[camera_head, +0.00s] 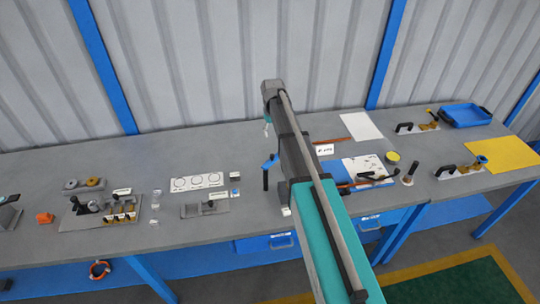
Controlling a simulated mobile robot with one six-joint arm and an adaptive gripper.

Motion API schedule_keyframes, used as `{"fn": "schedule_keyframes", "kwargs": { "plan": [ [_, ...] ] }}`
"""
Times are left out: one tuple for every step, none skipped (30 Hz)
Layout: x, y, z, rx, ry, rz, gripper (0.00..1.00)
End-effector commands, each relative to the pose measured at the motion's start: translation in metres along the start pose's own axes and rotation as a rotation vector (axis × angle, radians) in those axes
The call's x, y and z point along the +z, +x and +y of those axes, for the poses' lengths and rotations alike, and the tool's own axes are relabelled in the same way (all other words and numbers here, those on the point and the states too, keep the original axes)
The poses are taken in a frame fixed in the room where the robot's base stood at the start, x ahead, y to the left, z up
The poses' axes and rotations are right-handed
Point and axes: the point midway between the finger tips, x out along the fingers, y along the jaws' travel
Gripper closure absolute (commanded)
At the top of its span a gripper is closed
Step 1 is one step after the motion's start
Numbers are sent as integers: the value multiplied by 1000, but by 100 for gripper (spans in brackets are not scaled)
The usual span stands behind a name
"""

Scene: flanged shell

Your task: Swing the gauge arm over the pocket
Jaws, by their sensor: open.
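My arm reaches up from the bottom of the view over the bench, and my gripper (267,129) hangs small below its far end, open, above the bench's back. Nothing shows between its jaws. Two plates at the right, a front fixture (462,169) and a back fixture (418,127), each carry a black handle-like arm and bronze-coloured parts. A grey plate (205,210) left of my arm bears a small black-topped piece. Which of these holds the gauge arm and pocket is too small to tell. My gripper is apart from all of them.
A left fixture (108,212) holds several bronze parts. A white card with circles (198,182), a blue tray (465,115), a yellow sheet (503,153) and a blue-topped black item (267,171) rest on the bench (120,165). A corrugated wall stands behind. My arm hides part of the middle.

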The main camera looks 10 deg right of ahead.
Motion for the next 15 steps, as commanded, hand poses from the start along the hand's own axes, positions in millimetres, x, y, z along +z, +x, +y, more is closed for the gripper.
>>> {"fn": "schedule_keyframes", "kwargs": {
  "plan": [
    [0, 0, 0, 0, 0, 0, 37],
    [0, 0, 0, 0, 0, 0, 37],
    [0, 0, 0, 0, 1, 0, 37],
    [0, 0, 0, 0, 1, 0, 37],
    [0, 0, 0, 0, 1, 0, 37],
    [0, 1, 0, 0, 1, 0, 37],
    [0, 1, 0, 0, 1, 0, 37],
    [0, 2, 0, 0, 1, 0, 37],
    [0, 3, 0, 0, 1, 0, 37],
    [0, 4, 1, 0, 1, 0, 37],
    [0, 5, 1, 0, 1, 0, 37],
    [0, 6, 1, 0, 1, 0, 37],
    [0, 8, 1, 0, 1, 0, 37],
    [0, 9, 1, 0, 1, 0, 37],
    [0, 12, 1, 0, 1, 0, 37]
  ]
}}
